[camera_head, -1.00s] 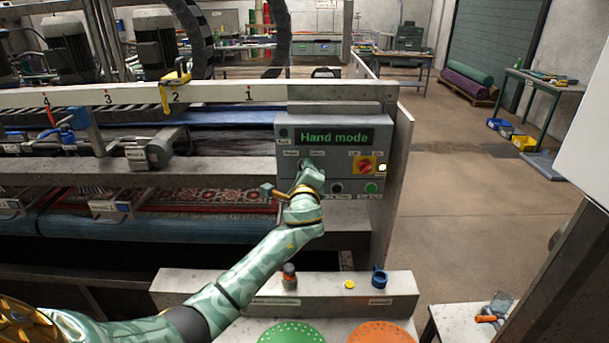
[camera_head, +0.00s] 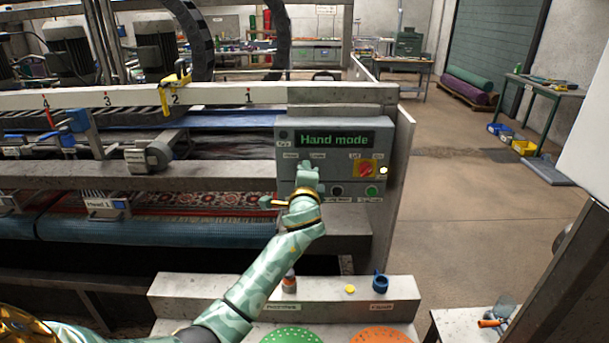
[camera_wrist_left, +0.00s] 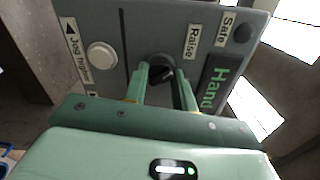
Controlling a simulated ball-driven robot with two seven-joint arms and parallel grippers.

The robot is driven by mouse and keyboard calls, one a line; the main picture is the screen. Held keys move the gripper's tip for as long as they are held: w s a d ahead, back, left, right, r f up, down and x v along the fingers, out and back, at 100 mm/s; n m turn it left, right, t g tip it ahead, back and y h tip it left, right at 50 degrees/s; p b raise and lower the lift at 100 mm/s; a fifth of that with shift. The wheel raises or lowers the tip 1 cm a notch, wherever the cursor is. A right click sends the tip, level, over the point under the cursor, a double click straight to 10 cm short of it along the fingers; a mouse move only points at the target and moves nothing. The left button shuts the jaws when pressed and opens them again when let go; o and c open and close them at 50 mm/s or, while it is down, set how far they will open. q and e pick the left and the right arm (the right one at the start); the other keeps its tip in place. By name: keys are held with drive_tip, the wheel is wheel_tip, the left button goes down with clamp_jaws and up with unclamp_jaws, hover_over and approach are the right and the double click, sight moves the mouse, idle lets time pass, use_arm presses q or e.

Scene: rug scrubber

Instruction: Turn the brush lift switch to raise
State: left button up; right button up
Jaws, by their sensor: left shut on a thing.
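The grey control panel (camera_head: 328,150) has a green "Hand mode" display. My left gripper (camera_head: 306,172) is at its upper left part, below two small labels. In the left wrist view, my left gripper (camera_wrist_left: 163,80) has its two fingers on either side of a black rotary switch (camera_wrist_left: 160,66) and is shut on it. A "Raise" label (camera_wrist_left: 191,42) sits beside this switch. In the head view the gripper hides the switch. I cannot tell exactly which way the switch points. My right gripper is not in view.
A red knob on a yellow plate (camera_head: 366,169) and a green button (camera_head: 371,190) are to the right on the panel. A white button (camera_wrist_left: 102,55) shows beside the switch. Open floor lies to the right.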

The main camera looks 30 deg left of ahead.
use_arm(q)
drive_tip(key=o, duration=1)
drive_tip(key=shift+w+f, duration=0.1)
drive_tip(key=v, duration=1.6)
drive_tip(key=shift+s, duration=0.25)
